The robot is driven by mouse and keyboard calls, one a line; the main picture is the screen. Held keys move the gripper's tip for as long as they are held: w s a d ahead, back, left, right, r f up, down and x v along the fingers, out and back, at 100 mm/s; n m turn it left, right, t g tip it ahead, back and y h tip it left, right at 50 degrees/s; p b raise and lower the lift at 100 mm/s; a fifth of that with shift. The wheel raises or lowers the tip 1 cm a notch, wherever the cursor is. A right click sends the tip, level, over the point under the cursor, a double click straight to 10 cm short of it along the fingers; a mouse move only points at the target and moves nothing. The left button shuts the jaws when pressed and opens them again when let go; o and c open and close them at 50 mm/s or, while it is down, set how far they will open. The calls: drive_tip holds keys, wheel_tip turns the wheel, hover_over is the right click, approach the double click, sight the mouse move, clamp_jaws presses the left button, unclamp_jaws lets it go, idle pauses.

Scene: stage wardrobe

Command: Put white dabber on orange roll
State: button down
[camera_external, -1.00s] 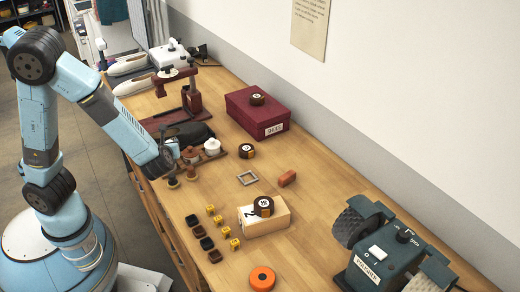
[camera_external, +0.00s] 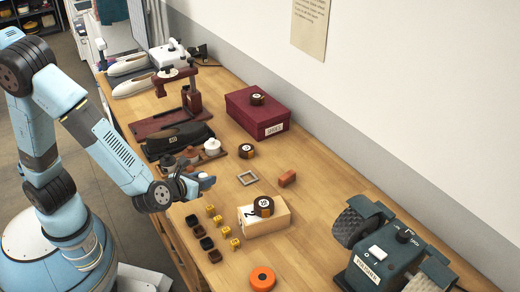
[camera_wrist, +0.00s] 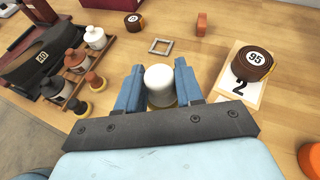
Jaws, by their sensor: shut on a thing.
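The white dabber (camera_wrist: 160,84) has a rounded white top and a pale yellow foot. It stands upright between the two blue fingers of my gripper (camera_wrist: 158,90), which is shut on it. In the outside view my gripper (camera_external: 207,182) is over the table, in front of the small rack; I cannot make out the dabber there. The orange roll (camera_external: 262,279) lies flat near the front edge of the table, with a dark hole in its middle. In the wrist view only part of the orange roll (camera_wrist: 310,160) shows at the lower right edge.
A pale wooden block (camera_external: 272,222) marked 2 bears a roll marked 95 (camera_wrist: 252,64), between my gripper and the orange roll. Several small yellow and black pieces lie left of it. A rack (camera_wrist: 75,62) holds pots. A dark green machine (camera_external: 385,262) stands right.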

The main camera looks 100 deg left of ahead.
drive_tip(key=w+d+r+m+t+h, duration=0.1)
drive_tip(key=w+d+m+t+h, duration=0.2)
drive_tip(key=d, duration=0.6)
drive_tip(key=w+d+r+m+t+h, duration=0.1)
drive_tip(key=w+d+m+t, duration=0.15)
drive_tip(key=w+d, duration=0.55)
hover_over(262, 277)
drive_tip(key=shift+m, duration=0.35)
drive_tip(key=f, duration=0.9)
drive_tip(key=shift+s+f, duration=0.2)
drive_tip(key=shift+w+f, duration=0.2)
drive_tip(key=shift+f, duration=1.65)
drive_tip(key=c, duration=0.7)
unclamp_jaws()
